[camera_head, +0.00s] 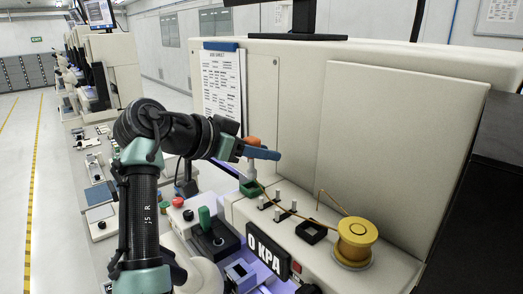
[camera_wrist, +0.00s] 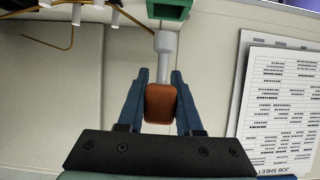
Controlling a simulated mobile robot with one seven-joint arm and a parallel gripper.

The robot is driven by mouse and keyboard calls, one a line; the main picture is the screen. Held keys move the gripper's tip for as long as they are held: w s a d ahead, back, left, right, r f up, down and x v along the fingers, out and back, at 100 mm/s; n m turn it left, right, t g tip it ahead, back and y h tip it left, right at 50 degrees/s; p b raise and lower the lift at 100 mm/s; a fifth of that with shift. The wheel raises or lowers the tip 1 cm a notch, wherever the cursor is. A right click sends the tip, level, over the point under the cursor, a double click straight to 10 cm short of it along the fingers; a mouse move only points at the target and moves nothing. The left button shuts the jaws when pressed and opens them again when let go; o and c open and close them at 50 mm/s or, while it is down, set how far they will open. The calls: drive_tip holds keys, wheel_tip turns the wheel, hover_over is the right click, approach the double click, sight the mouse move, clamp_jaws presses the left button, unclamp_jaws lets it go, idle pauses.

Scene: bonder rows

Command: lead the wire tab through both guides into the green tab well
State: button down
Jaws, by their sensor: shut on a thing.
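My gripper (camera_wrist: 161,95) is shut on the orange grip (camera_wrist: 160,103) of the wire tab, which also shows in the head view (camera_head: 253,141). The tab's pale grey stem (camera_wrist: 165,50) reaches to the green tab well (camera_wrist: 168,9). In the head view the tab stands about upright over the green tab well (camera_head: 250,188). I cannot tell whether its tip is inside. A copper wire (camera_head: 319,224) runs from the yellow spool (camera_head: 357,236) past the grey guide pegs (camera_head: 277,213) towards the tab. It appears to pass between the pegs of both guides.
A bent wire end (camera_head: 331,200) sticks up by the spool. A tall beige panel (camera_head: 390,150) stands behind. A job sheet (camera_head: 221,88) hangs at the left. The 0 KPA display (camera_head: 267,255) is in front.

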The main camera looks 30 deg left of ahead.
idle(0.3)
drive_tip(key=shift+f+b, duration=0.7)
drive_tip(key=shift+f, duration=0.4)
drive_tip(key=shift+f, duration=0.25)
drive_tip(key=shift+f+b, duration=0.35)
idle(0.3)
drive_tip(key=c, duration=0.5)
unclamp_jaws()
drive_tip(key=b+v, duration=0.5)
drive_tip(key=v, duration=0.8)
